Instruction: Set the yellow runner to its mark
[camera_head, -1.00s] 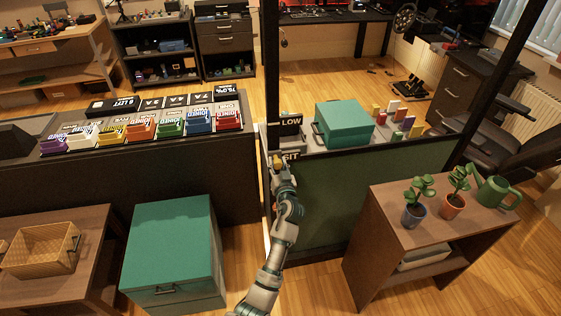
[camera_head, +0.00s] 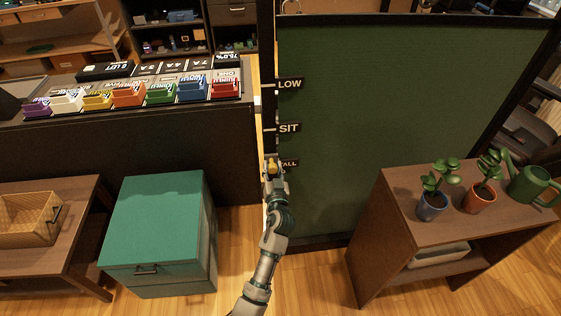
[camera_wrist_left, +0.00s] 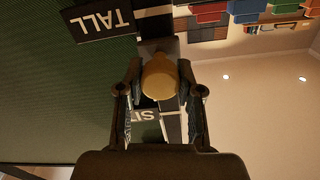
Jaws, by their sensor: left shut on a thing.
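The yellow runner (camera_head: 272,166) is on the upright dark post (camera_head: 268,60) at the left edge of a green panel (camera_head: 410,120). The labels LOW (camera_head: 289,84), SIT (camera_head: 288,128) and TALL (camera_head: 288,163) run down beside the post. In the head view the runner appears level with TALL. My left gripper (camera_head: 273,176) is shut on the runner. In the left wrist view, which is upside down, the runner (camera_wrist_left: 160,78) sits between both fingers. TALL (camera_wrist_left: 103,22) is upper left of it, and SIT (camera_wrist_left: 146,115) is partly hidden below. My right gripper is not in view.
A low shelf (camera_head: 450,215) with two potted plants and a green watering can stands at right. A teal cabinet (camera_head: 160,235) stands left of my arm. A dark counter (camera_head: 130,150) with coloured trays is at back left. A basket (camera_head: 28,222) rests on a side table.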

